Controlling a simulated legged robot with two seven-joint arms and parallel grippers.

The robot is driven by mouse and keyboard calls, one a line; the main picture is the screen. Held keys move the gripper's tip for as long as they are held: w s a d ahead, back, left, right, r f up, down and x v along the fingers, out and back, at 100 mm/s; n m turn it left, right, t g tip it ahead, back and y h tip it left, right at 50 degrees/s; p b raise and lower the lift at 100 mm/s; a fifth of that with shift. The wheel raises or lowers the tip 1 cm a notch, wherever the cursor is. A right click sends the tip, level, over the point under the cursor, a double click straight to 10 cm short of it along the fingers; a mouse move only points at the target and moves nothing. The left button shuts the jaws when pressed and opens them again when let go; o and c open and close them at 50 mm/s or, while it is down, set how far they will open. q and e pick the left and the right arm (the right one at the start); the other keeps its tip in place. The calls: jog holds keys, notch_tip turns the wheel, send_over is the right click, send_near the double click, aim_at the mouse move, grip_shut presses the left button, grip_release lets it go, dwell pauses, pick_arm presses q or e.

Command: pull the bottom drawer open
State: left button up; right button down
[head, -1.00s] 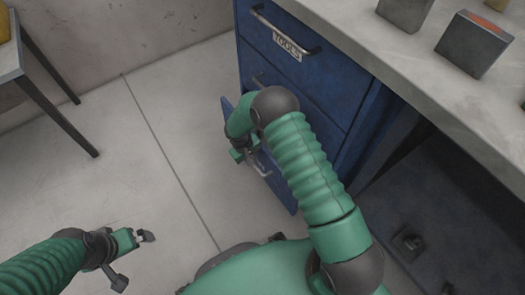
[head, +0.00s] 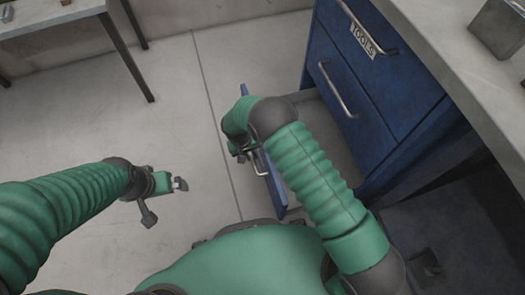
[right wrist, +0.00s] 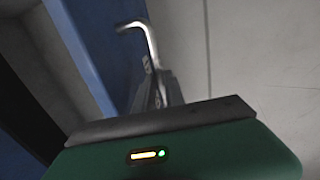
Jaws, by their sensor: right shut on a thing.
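The bottom drawer (head: 276,190) of the blue cabinet stands well out, with a wide gap between its front and the cabinet. Its grey inside (head: 325,125) shows behind my right arm. My right gripper (head: 247,153) is shut on the drawer's metal bar handle (head: 262,163), partly hidden by my own wrist. In the right wrist view the handle (right wrist: 143,27) runs down to the fingers (right wrist: 157,88), beside the blue drawer front (right wrist: 90,35). My left gripper (head: 180,185) hangs in the air left of the drawer, apart from it; its fingers are too small to judge.
The middle drawer (head: 350,100) and the top drawer labelled TOOLS (head: 400,65) are shut. A light worktop (head: 470,75) with a grey block (head: 497,28) lies above the cabinet. A table (head: 60,15) stands at the far left. The floor between is clear.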

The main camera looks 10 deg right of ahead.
jog(key=shift+s+a+f, duration=0.1)
jog(key=shift+s+a, duration=0.05)
jog(key=shift+a, duration=0.55)
jog(key=shift+s+a, duration=0.1)
jog(key=shift+a, duration=0.6)
jog(key=c, duration=1.4)
grip_release()
jog(key=shift+w, duration=0.1)
jog(key=a+r+p, duration=0.3)
jog(key=r+p, duration=0.4)
jog(key=r, duration=0.9)
jog(key=shift+a+r, duration=0.15)
jog(key=shift+r, duration=0.1)
jog(key=shift+p, duration=0.3)
